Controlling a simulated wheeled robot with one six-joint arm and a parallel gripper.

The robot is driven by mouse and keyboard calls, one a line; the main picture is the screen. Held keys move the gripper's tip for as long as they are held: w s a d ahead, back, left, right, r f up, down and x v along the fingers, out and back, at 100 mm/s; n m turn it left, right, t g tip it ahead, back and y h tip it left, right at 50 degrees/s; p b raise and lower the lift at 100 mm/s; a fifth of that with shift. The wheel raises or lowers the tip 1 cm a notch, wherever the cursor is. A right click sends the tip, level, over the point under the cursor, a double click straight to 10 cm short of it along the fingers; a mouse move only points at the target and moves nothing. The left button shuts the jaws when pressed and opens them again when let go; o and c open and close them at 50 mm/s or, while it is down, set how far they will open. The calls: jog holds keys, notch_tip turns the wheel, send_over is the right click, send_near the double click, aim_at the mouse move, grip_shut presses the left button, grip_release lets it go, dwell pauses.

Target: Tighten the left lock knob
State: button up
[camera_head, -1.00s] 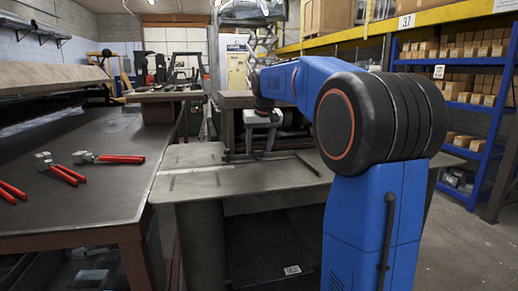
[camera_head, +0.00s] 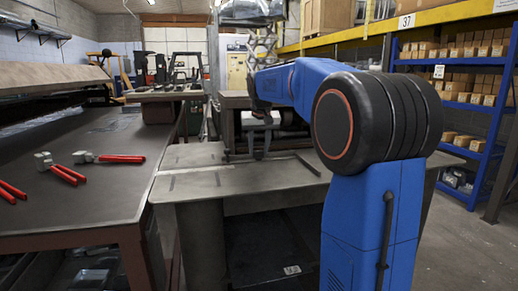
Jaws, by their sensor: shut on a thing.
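My blue arm reaches away over the grey worktable (camera_head: 225,187) to a machine with a light grey bracket (camera_head: 258,121) at its far side. My gripper (camera_head: 262,108) is a small dark shape at the arm's far end, pointing down at the top of this bracket. It is shut on the left lock knob, which is too small and too covered by the gripper to make out. The fingers cannot be seen apart. A dark roller-like part (camera_head: 290,125) of the machine shows to the right, partly behind my arm.
A dark bench (camera_head: 90,190) on the left holds several red-handled pliers (camera_head: 110,157). A dark bar (camera_head: 307,163) lies on the worktable right of the bracket. Blue shelves (camera_head: 470,110) with boxes stand at the right. My own arm hides part of the worktable.

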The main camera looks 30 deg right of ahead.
jog(key=shift+m+h, duration=0.3)
jog(key=shift+m, duration=0.5)
jog(key=o, duration=1.1)
jog(key=shift+c, duration=0.2)
jog(key=v, duration=1.7)
jog(key=shift+r, duration=0.25)
jog(key=shift+c, duration=0.3)
